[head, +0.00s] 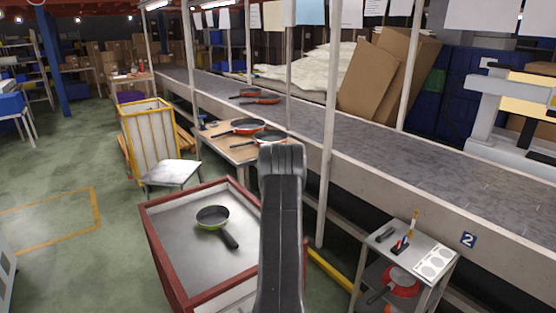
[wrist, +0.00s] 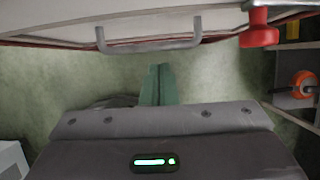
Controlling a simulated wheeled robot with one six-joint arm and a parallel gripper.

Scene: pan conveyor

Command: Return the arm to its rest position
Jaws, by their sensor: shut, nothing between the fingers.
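My gripper (wrist: 160,68) shows in the wrist view as two greenish fingers side by side, shut and with nothing between them. It points down past a pale cart wall with a grey handle (wrist: 150,45), over the green floor. In the head view my dark grey arm link stands upright in the middle, and my gripper is not seen there. A green-and-black pan (head: 212,216) lies in the red-rimmed bin (head: 165,203), left of my arm and apart from it.
The grey conveyor (head: 390,142) runs along the back, with pans (head: 260,99) on its far part. A wooden table (head: 222,142) holds more pans (head: 241,126). A small cart (head: 425,238) stands at right, with a red pan (head: 401,282) below.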

